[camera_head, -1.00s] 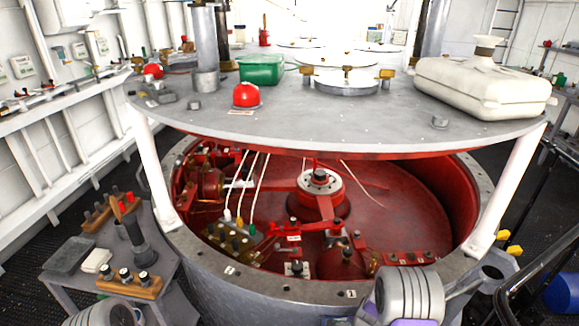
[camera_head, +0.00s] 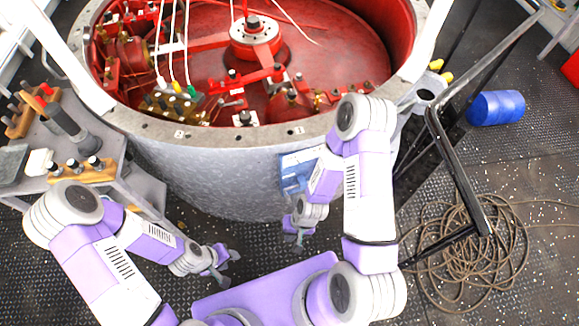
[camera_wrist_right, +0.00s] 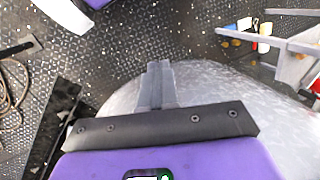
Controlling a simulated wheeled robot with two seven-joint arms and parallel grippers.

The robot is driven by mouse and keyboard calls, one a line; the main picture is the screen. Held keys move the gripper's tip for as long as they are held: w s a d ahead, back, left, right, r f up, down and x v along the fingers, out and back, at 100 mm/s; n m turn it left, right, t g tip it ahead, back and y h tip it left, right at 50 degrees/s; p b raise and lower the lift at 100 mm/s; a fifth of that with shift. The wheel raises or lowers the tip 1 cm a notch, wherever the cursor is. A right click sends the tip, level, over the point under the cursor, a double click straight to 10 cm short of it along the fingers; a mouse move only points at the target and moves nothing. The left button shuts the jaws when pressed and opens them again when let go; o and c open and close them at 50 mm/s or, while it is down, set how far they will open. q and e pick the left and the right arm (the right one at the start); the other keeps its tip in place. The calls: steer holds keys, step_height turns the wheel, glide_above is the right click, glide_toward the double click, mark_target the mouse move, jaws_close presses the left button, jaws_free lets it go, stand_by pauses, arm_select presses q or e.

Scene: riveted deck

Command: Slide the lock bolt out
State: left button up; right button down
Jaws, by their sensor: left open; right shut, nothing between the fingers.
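I cannot pick out the lock bolt with certainty. The grey round drum (camera_head: 215,165) stands ahead, with red mechanism (camera_head: 255,88) and several fittings inside its open top. A blue and white panel (camera_head: 298,168) sits on its outer wall, partly hidden by my right arm. My left gripper (camera_head: 231,268) is open and empty, low in front of the drum at left. My right gripper (camera_head: 299,240) is shut and empty, low in front of the drum. In the right wrist view its closed fingers (camera_wrist_right: 160,70) point toward the grey drum wall (camera_wrist_right: 205,85), holding nothing.
A grey side table (camera_head: 105,165) with tools stands left of the drum. A black rail (camera_head: 455,165), a coiled rope (camera_head: 460,245) and a blue cylinder (camera_head: 496,107) are at right. The dark floor between drum and my base is clear.

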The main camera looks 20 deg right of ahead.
steer(key=w+d+f+m+g+b, duration=0.1)
steer(key=w+d+f+m+b, duration=0.2)
steer(key=w+d+m, duration=0.45)
steer(key=w+d+r+m+t+y+b, duration=0.1)
steer(key=w+d+r+m+y, duration=0.2)
steer(key=w+d+r+m, duration=0.35)
steer(key=w+b+x, duration=0.1)
steer(key=b+x, duration=0.2)
steer(key=x, duration=0.8)
steer(key=shift+w+d+f+m+b, duration=0.3)
steer(key=shift+w, duration=0.1)
steer(key=shift+a, duration=0.1)
